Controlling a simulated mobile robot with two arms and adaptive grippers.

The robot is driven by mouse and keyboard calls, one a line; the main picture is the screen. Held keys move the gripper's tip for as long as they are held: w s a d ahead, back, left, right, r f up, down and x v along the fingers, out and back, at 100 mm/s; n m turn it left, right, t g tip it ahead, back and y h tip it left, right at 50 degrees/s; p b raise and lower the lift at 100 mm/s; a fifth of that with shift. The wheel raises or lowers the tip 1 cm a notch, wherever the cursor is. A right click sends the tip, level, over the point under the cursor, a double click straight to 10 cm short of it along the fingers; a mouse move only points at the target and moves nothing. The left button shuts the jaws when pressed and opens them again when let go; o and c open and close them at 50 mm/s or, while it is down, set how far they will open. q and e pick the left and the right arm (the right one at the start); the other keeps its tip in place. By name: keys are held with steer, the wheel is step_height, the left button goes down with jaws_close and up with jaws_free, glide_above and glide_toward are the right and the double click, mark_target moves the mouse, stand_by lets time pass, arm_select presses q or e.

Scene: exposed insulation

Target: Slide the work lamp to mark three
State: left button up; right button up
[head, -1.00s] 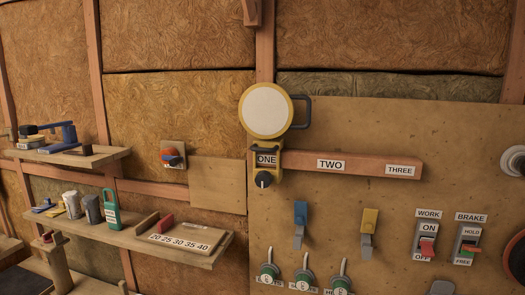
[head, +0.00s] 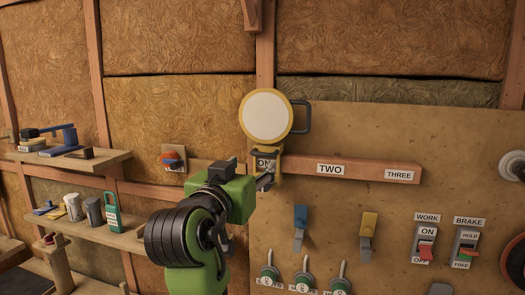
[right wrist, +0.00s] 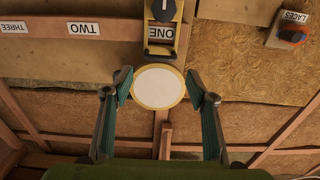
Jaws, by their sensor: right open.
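The work lamp (head: 267,117) has a round white face, a yellow rim and a dark side handle. Its yellow carriage sits at mark ONE, at the left end of the wooden rail (head: 370,171). Mark TWO (head: 331,169) and mark THREE (head: 398,174) lie further right. In the right wrist view, turned upside down, the open fingers (right wrist: 160,90) frame the lamp (right wrist: 158,87), and the dark knob (right wrist: 163,10) shows at the top edge. Contact cannot be told. My left gripper is out of view.
A blue lever (head: 300,217), a yellow lever (head: 369,219) and several switches are on the board below the rail. A red-and-blue rotary knob (head: 173,158) is on the wall at left. Shelves with tools stand further left. The rail right of the carriage is clear.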

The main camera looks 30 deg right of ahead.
mark_target(262, 156)
steer(key=p+x, duration=0.3)
steer(key=x, duration=0.5)
steer(key=shift+w+d, duration=0.1)
steer(key=shift+d, duration=0.1)
steer(key=shift+w+d, duration=0.5)
steer(key=c, duration=1.3)
steer(key=shift+o, duration=0.2)
steer(key=shift+f, duration=0.1)
